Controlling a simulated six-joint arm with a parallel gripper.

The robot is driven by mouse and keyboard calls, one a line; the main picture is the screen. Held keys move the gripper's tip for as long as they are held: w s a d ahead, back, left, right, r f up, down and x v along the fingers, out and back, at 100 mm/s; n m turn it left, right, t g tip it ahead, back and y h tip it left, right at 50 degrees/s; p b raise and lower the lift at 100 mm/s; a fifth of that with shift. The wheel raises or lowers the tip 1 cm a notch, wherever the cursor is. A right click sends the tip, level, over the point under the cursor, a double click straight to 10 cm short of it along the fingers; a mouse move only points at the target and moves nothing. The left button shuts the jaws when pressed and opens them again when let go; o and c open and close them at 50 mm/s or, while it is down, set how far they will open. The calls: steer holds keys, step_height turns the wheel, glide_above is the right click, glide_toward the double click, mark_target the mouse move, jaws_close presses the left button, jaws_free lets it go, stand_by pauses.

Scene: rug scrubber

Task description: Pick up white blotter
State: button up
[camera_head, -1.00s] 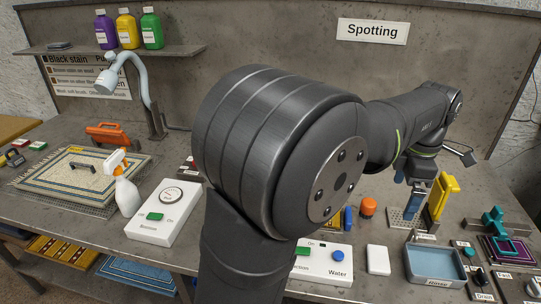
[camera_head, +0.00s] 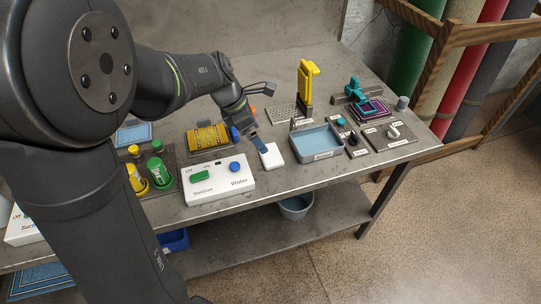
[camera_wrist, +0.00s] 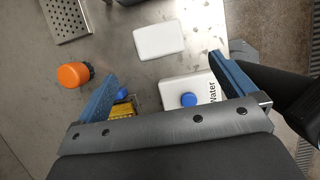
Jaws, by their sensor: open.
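The white blotter (camera_head: 272,157) is a small flat white block. It lies on the grey table between the control box and the blue rinse tray. In the wrist view the blotter (camera_wrist: 158,39) lies flat just beyond the fingertips, roughly centred between them. My gripper (camera_head: 261,146) is just above the blotter's left edge in the head view. In the wrist view my gripper (camera_wrist: 164,66) has its blue fingers wide apart with nothing between them.
The white Water control box (camera_head: 218,180) with a blue knob stands left of the blotter. The blue tray (camera_head: 316,143) stands to its right. A yellow upright tool (camera_head: 307,82) and a perforated plate (camera_wrist: 68,18) are behind. An orange-capped object (camera_wrist: 74,74) stands nearby.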

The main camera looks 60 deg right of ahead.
glide_above(270, 154)
steer(key=w+a, duration=0.1)
steer(key=a, duration=0.1)
step_height(270, 154, down, 6)
steer(key=shift+w+d+r, duration=0.1)
steer(key=shift+d, duration=0.05)
steer(key=shift+w+x, duration=0.2)
steer(key=shift+x, duration=2.45)
steer(key=shift+c, duration=0.4)
steer(key=c, duration=0.8)
